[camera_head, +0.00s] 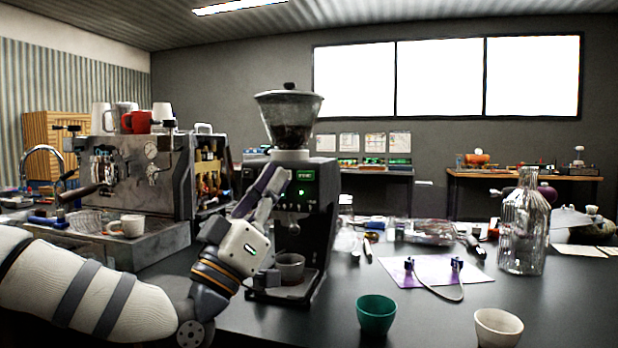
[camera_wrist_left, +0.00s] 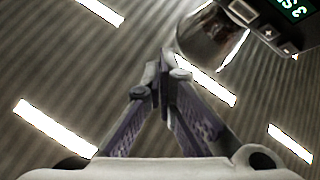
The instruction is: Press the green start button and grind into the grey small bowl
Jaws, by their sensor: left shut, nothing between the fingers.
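The grinder (camera_head: 322,205) stands on the dark counter, with a clear hopper of dark beans (camera_head: 290,118) on top. Its front has a lit green display (camera_head: 306,175) and a small green glowing spot below it, likely the start button (camera_head: 300,193). The grey small bowl (camera_head: 290,268) sits under the spout on the grinder's base. My left gripper (camera_head: 278,180) points up, shut and empty, in front of the upper grinder front; contact cannot be told. In the left wrist view its fingertips (camera_wrist_left: 163,68) meet, with the display (camera_wrist_left: 298,8) at the top right corner.
A green cup (camera_head: 376,314) and a cream cup (camera_head: 498,327) stand at the front right. A glass bottle (camera_head: 524,235) is behind them. A purple sheet (camera_head: 436,272) lies mid-counter. An espresso machine (camera_head: 125,175) stands left of the grinder.

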